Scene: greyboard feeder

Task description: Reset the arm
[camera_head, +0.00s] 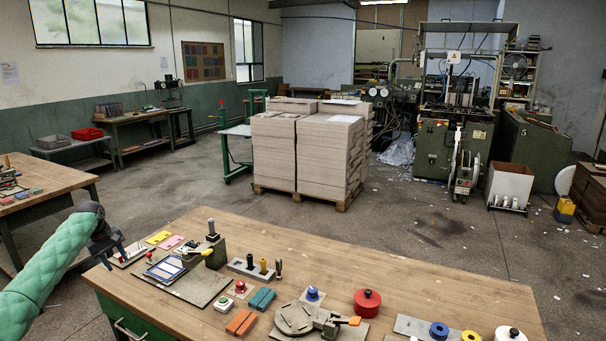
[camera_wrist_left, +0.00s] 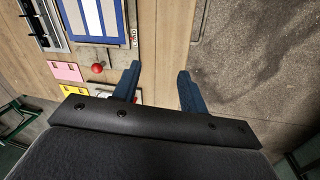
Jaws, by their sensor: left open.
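My left arm, in a green padded sleeve (camera_head: 52,257), comes in from the left in the head view. My left gripper (camera_head: 114,259) hangs at the table's left end, beside the tray with the cards. It is open and empty. In the left wrist view its two blue fingers (camera_wrist_left: 158,78) stand apart, with the wooden table edge and the floor beyond them. A red knob (camera_wrist_left: 97,68) shows to the left of the fingers, with the pink card (camera_wrist_left: 65,71) and yellow card (camera_wrist_left: 75,90) nearby. My right gripper is in neither view.
The wooden workbench (camera_head: 430,295) bears a jig with a blue-framed plate (camera_head: 166,268), colored blocks (camera_head: 241,322), a red pot (camera_head: 367,302) and tape rolls. Another table (camera_head: 50,180) stands at left. Stacked greyboard (camera_head: 325,155) sits on a pallet behind.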

